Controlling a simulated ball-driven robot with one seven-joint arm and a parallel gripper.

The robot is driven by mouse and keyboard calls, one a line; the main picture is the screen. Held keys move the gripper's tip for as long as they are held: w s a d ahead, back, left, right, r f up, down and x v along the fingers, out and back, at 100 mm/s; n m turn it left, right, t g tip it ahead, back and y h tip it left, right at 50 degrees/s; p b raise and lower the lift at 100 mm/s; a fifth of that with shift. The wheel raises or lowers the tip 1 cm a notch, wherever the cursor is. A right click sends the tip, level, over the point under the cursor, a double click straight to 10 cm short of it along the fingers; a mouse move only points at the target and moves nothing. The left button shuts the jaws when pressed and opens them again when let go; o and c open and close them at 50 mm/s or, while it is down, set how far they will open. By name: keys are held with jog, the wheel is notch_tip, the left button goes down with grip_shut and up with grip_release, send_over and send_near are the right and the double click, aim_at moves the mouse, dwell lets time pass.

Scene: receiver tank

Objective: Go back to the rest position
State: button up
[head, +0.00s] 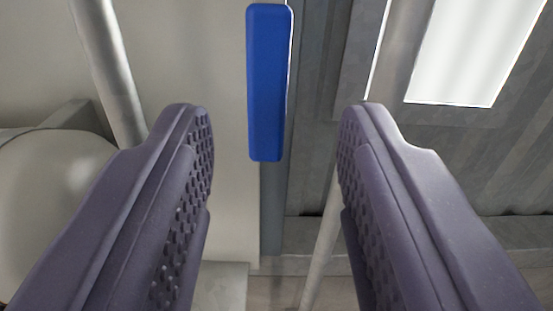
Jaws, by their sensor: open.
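My gripper (275,108) is open in the head view, its two purple-grey fingers with knobbed inner pads reaching up from the bottom left and bottom right corners. Nothing is held between the fingers. A blue upright bar (267,85), like a handle, shows in the gap between the fingertips, in the upper middle. It lies along the edge of a pale panel (225,200). I cannot tell how far the bar is from the fingertips; no contact shows.
A round pale tank-like body (45,205) stands at the left, beside a grey pipe (108,70). Another slanted pipe (322,240) runs behind the right finger. A bright white panel (475,45) is at the upper right, on ribbed grey metal (525,150).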

jog(key=shift+s+f, duration=0.1)
jog(key=shift+s, duration=0.15)
notch_tip(320, 180, down, 27)
jog(key=s+a+g+b, duration=0.2)
jog(key=a+b, duration=0.1)
jog(key=b, duration=2.1)
jog(key=shift+g, duration=0.3)
